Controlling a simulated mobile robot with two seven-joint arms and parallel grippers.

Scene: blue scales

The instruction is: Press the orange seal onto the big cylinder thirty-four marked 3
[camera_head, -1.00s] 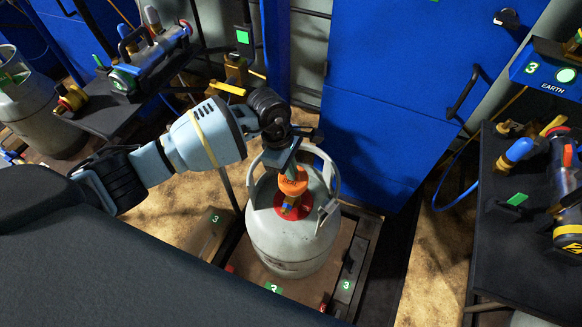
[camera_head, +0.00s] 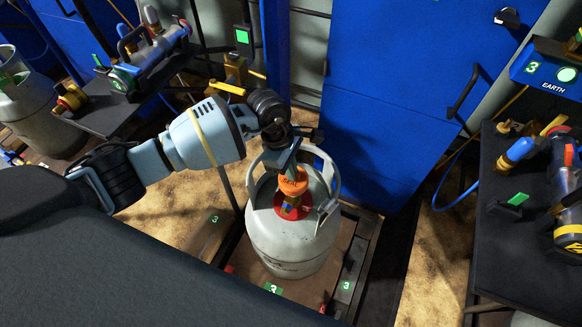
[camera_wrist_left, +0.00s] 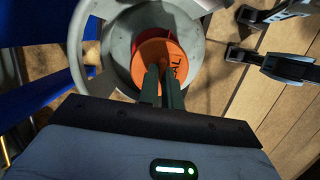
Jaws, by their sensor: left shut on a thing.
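The big grey cylinder (camera_head: 290,242) stands upright on a platform with green labels marked 3. The orange seal (camera_head: 293,182) sits at the cylinder's top, over the valve and the red disc (camera_head: 294,207). My left gripper (camera_head: 290,167) is above the cylinder, with its fingers shut on the seal. In the left wrist view the seal (camera_wrist_left: 158,52) shows as an orange disc with dark lettering, with the closed fingers (camera_wrist_left: 163,90) against it. The wrist view does not show clearly whether the seal touches the valve all round. My right gripper is not identifiable in the head view.
A collar with handles (camera_head: 333,185) rises around the cylinder's top. Blue cabinets (camera_head: 390,90) stand behind. A dark bench (camera_head: 520,235) with tools is at the right, and another bench (camera_head: 105,115) at the left. A second grey cylinder (camera_head: 35,125) stands far left.

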